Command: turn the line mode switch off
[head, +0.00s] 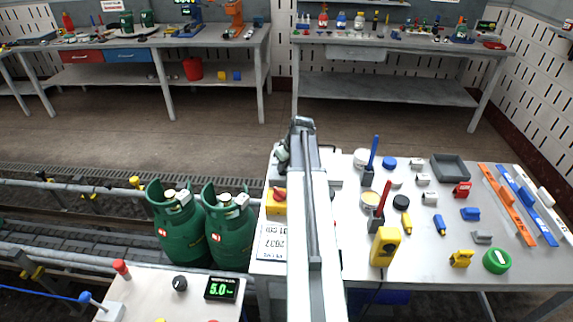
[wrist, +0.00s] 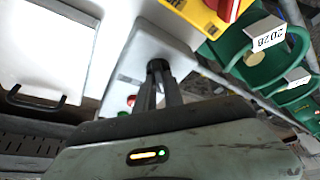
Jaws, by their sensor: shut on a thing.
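In the wrist view, a pale grey control box (wrist: 135,62) carries a black knob (wrist: 157,66), which looks like the line mode switch. My gripper (wrist: 160,82) is closed around this knob, with a dark finger on either side. The fingers hide much of the knob, and I cannot read its setting. A red button and a green button (wrist: 122,114) sit on the same box beside the fingers. In the head view, my arm covers the box and my gripper's fingertips.
A yellow box with a red rotary handle (head: 279,194) stands close to the grey box. Green gas cylinders (head: 179,233) stand to its left on the conveyor. The right bench holds tools, a yellow handset (head: 385,246) and a grey tray (head: 450,167).

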